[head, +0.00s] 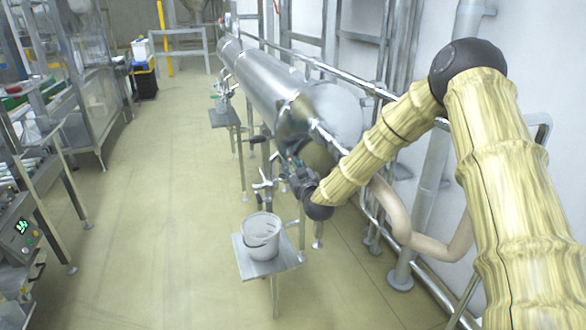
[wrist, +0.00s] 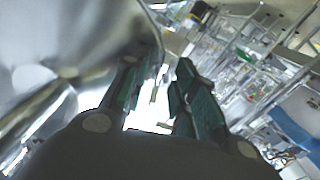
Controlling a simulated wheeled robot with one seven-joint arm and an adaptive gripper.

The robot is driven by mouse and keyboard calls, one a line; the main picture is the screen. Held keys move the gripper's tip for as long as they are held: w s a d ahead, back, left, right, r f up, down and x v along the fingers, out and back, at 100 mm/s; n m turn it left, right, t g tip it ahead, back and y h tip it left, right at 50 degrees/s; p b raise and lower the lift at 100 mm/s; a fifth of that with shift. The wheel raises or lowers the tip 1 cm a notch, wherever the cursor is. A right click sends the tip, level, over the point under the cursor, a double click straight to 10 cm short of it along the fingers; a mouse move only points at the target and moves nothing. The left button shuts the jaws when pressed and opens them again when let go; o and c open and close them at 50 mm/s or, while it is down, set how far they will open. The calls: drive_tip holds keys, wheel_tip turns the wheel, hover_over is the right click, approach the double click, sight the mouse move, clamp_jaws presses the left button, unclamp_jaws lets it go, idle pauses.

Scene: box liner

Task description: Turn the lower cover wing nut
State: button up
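A long steel cylinder (head: 268,80) with a rounded end cover (head: 335,108) lies along the wall on a frame. My arm reaches down from the right, and my gripper (head: 287,160) is beside the lower part of the cover end. In the wrist view my gripper (wrist: 162,78) has its two dark green-padded fingers apart, with a bright gap between them. Shiny curved metal (wrist: 60,50) fills the left, close to the left finger. The lower wing nut cannot be made out clearly; my gripper and wrist hide that part in the head view.
A white bucket (head: 262,238) stands on a small metal stand (head: 285,264) just below my gripper. A pale curved pipe (head: 400,222) and rails run along the wall. Metal racks (head: 60,165) stand at left. The floor between is clear.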

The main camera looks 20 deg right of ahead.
clamp_jaws()
drive_tip(key=shift+f+m+b, duration=0.15)
drive_tip(key=shift+m+b, duration=0.35)
drive_tip(key=shift+b, duration=0.3)
drive_tip(key=shift+r+m+b, duration=0.2)
drive_tip(key=shift+m+b, duration=0.25)
drive_tip(key=shift+m, duration=0.15)
unclamp_jaws()
